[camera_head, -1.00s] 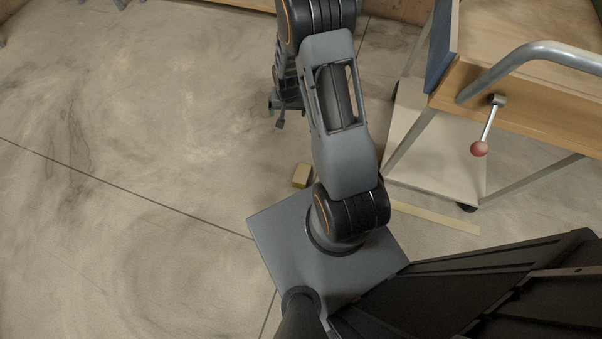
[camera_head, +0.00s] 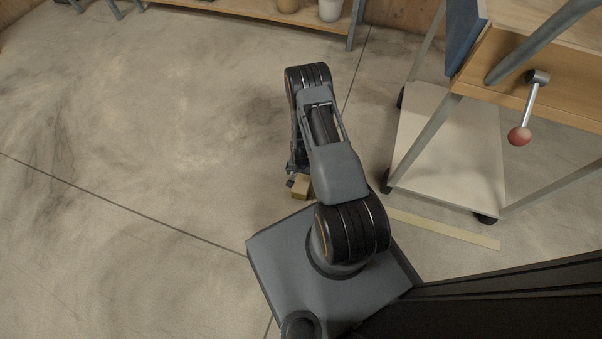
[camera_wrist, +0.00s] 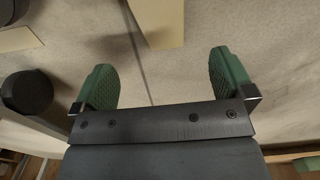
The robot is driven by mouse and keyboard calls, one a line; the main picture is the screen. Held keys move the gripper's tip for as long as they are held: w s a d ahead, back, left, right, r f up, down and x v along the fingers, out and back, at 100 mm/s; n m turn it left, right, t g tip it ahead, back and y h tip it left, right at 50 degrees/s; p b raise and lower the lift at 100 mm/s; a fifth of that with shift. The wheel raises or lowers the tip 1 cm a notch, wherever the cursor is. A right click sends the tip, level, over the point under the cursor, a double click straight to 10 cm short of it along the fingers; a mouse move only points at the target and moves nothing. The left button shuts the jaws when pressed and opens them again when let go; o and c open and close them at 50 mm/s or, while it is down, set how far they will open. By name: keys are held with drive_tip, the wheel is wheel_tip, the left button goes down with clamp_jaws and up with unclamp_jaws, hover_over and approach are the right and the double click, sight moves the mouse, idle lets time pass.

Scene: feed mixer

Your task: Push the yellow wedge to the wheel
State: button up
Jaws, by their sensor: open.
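The yellow wedge (camera_head: 301,188) lies on the floor just in front of my base in the head view. In the wrist view the wedge (camera_wrist: 158,18) is at the top centre, beyond the fingertips and between their lines. My gripper (camera_wrist: 160,78) is open, with its two green fingers apart and nothing between them. In the head view my gripper (camera_head: 293,178) is low by the wedge, partly hidden by my arm; contact cannot be told. A black caster wheel (camera_head: 386,187) of the trolley stands to the right of the wedge. A black round part, probably this wheel (camera_wrist: 28,92), shows left in the wrist view.
The trolley (camera_head: 455,150) with a pale lower shelf and a red-knobbed lever stands at the right. A pale yellow strip (camera_head: 445,228) lies on the floor before it. A shelf with pots (camera_head: 330,10) stands at the back. Floor on the left is clear.

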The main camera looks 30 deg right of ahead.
sight(302, 184)
drive_tip(key=shift+f, duration=0.1)
wheel_tip(302, 184, down, 14)
drive_tip(key=b, duration=0.6)
drive_tip(key=shift+r+b, duration=0.2)
drive_tip(key=shift+b, duration=0.15)
drive_tip(key=shift+c, duration=0.2)
drive_tip(key=c, duration=1.1)
